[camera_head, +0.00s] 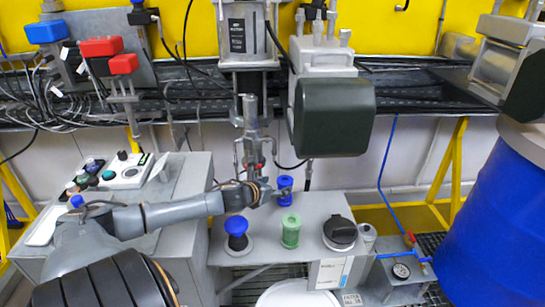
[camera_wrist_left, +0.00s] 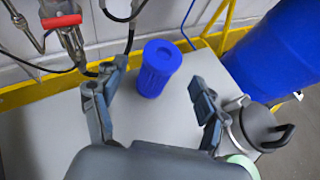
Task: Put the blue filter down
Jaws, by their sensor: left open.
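The blue filter (camera_head: 285,190) is a blue cylinder standing upright on the grey table (camera_head: 265,260), toward its back edge. In the left wrist view the blue filter (camera_wrist_left: 157,72) stands just ahead, framed between the spread fingers, with free space on both sides. My left gripper (camera_head: 270,190) reaches in from the left and is beside the filter in the head view. In the left wrist view my left gripper (camera_wrist_left: 157,85) is open and holds nothing. My right gripper is in neither view.
A dark-lidded pot (camera_head: 340,233) is at right. A metal nozzle (camera_head: 250,125) hangs behind the gripper. A blue drum (camera_head: 500,230) stands far right.

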